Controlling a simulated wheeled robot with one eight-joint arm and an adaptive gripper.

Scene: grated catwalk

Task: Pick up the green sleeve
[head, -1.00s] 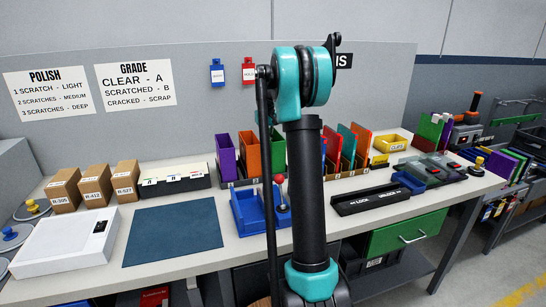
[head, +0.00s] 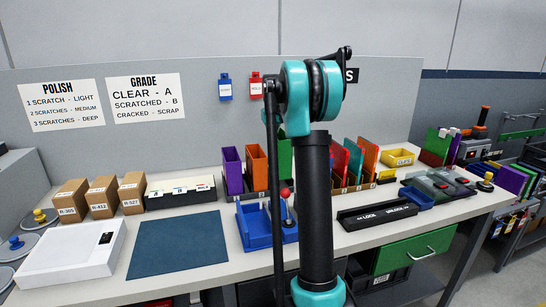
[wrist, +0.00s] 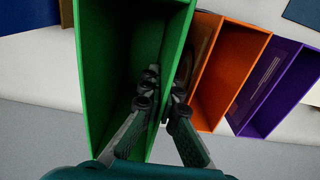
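The green sleeve (wrist: 112,75) is an open-topped box that fills the upper middle of the wrist view. In the head view the green sleeve (head: 286,160) shows beside the orange one, partly hidden by my arm. My gripper (wrist: 164,86) has one finger inside the sleeve and the other outside it, on the side towards the orange sleeve. The fingertips are close together with the sleeve's right wall between them, and appear shut on that wall. In the head view my gripper is hidden behind the arm.
An orange sleeve (wrist: 232,70) and a purple sleeve (wrist: 282,88) stand close to the right in the wrist view. In the head view red and teal sleeves stand right of my arm, and a blue bin (head: 256,228) sits in front. A blue mat (head: 178,245) lies bare.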

